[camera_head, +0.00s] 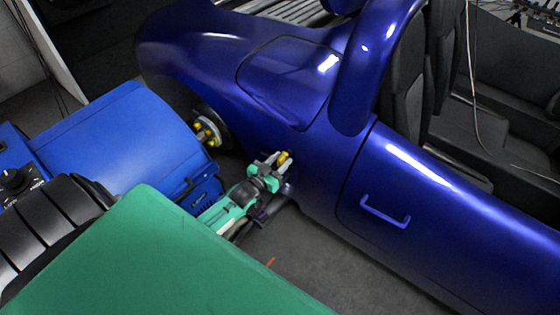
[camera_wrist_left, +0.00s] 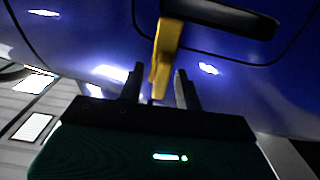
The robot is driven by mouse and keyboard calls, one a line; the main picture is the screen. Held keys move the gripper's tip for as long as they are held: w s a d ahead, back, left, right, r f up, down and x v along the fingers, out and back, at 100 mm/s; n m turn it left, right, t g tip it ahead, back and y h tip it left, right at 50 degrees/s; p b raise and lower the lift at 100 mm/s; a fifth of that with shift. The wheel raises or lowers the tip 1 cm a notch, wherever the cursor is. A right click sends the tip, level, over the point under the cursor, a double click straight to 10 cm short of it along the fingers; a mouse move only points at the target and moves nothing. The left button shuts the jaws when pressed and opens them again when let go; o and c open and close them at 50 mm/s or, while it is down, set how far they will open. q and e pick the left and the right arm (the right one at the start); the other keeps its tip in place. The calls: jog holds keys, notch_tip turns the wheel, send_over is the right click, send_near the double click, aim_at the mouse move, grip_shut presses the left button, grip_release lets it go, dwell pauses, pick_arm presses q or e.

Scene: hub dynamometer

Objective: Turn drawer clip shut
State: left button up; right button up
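A yellow lever that looks like the drawer clip (camera_head: 285,157) shows at the side of the glossy blue car. In the left wrist view the yellow lever (camera_wrist_left: 163,58) hangs from a dark piece, with its lower end between my fingertips. My left gripper (camera_head: 273,169) is at the lever, with its fingers on either side. In the wrist view the left gripper (camera_wrist_left: 158,82) has its fingers apart, with gaps beside the lever, so it is open. Whether either finger touches the lever cannot be told. My right gripper is out of view.
The blue car body (camera_head: 330,180) stands close beyond the gripper, with a door handle (camera_head: 385,212) to the right. A blue machine (camera_head: 110,140) with a black knob is at left, beside a wheel hub (camera_head: 207,130).

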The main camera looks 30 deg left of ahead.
pick_arm(q)
jog(key=s+a, duration=0.1)
jog(key=s, duration=1.2)
jog(key=shift+s, duration=0.3)
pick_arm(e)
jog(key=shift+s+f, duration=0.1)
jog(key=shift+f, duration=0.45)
